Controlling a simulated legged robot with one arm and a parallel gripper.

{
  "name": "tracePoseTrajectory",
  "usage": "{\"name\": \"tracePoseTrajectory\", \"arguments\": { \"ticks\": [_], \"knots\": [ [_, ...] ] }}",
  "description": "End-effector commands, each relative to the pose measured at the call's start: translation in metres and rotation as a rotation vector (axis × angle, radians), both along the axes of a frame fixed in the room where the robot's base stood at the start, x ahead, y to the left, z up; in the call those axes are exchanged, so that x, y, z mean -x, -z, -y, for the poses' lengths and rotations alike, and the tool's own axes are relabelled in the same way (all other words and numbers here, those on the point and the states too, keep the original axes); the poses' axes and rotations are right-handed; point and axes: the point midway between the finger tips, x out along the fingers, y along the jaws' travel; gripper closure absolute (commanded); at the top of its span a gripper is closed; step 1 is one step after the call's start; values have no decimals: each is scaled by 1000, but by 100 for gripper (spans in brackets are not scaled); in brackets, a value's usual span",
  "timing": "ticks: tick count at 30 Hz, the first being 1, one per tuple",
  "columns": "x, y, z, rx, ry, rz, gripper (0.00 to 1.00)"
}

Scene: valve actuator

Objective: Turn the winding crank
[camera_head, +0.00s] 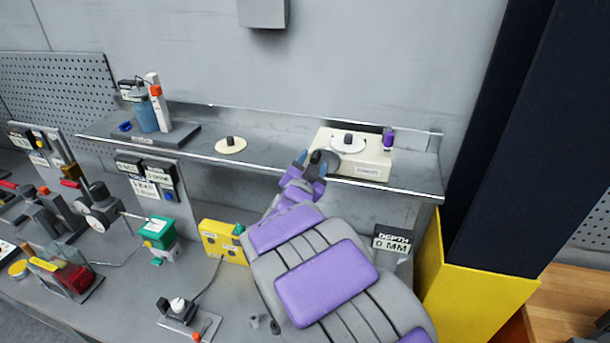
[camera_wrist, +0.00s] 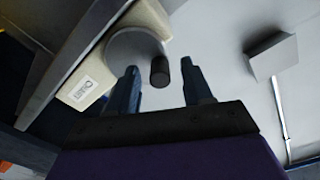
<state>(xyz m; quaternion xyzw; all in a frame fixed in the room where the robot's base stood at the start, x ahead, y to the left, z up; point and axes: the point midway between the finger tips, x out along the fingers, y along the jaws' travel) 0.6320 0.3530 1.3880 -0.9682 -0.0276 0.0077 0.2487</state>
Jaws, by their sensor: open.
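In the wrist view the disc (camera_wrist: 131,48) shows in front of the cream box (camera_wrist: 88,84), and the dark upright-looking knob (camera_wrist: 160,72) stands out from the disc's edge. My gripper (camera_head: 312,162) is open at the crank. In the wrist view, the knob lies between the two fingertips of my gripper (camera_wrist: 160,75), with visible gaps on both sides. Whether the fingers reach fully around it I cannot tell.
A cream disc (camera_head: 231,145) and a blue jar stand (camera_head: 145,118) share the shelf (camera_head: 270,165). A yellow box (camera_head: 222,241) and other devices crowd the lower bench.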

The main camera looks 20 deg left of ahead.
Motion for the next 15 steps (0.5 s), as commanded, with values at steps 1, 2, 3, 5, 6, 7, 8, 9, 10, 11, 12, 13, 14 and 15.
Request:
{"name": "tracePoseTrajectory", "arguments": {
  "ticks": [1, 2, 3, 5, 6, 7, 8, 9, 10, 11, 12, 13, 14, 15],
  "knots": [
    [4, 0, -1, 0, -2, 0, 50],
    [7, 0, -1, 0, -2, 0, 50],
    [13, 0, -1, -1, -2, 0, 50],
    [23, 0, 0, 0, -2, 0, 50],
    [31, 0, 1, 0, -2, 0, 50],
    [37, -1, 1, -1, -3, 1, 50],
    [44, -1, 0, -1, -4, 2, 50],
    [53, 0, 1, -1, -4, 0, 50],
    [60, 1, 2, 1, -5, -2, 50],
    [66, 1, 2, 1, -5, -3, 50],
    [75, 1, 2, 1, -5, -2, 50],
    [81, 0, 2, -1, -6, 0, 50],
    [87, 0, 3, -1, -5, 1, 50],
    [95, 0, 3, -1, -4, 0, 50]
  ]
}}
